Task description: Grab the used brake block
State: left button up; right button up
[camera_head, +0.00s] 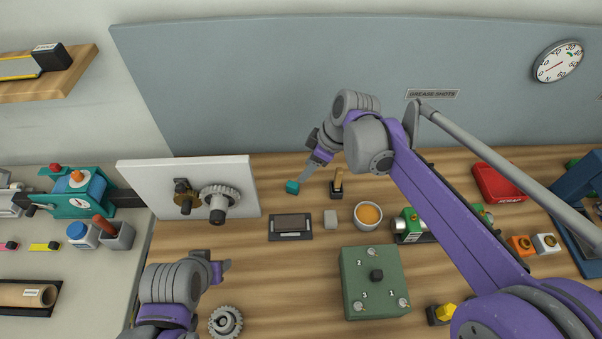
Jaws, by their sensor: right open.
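My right gripper (308,172) reaches over the back of the wooden bench and is open, its fingers pointing down-left. A small teal block (292,187) lies just beyond its fingertips; whether they touch is unclear. A dark flat block (291,223) lies in a black labelled tray in front of it, and a small grey block (330,218) sits to the right of that tray. Which one is the used brake block cannot be told for certain. My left gripper (227,266) hangs at the lower left, away from these blocks; its jaw opening is not clear.
A brush-like tool in a dark holder (338,186) and a cup of orange contents (368,215) stand near my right gripper. A green numbered box (372,285), a loose gear (226,321) and a white panel with gears (165,203) surround the middle.

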aim_at(287, 223)
jog(key=k+l+u, duration=0.45)
jog(key=i+l+u, duration=0.1)
jog(key=u, duration=0.6)
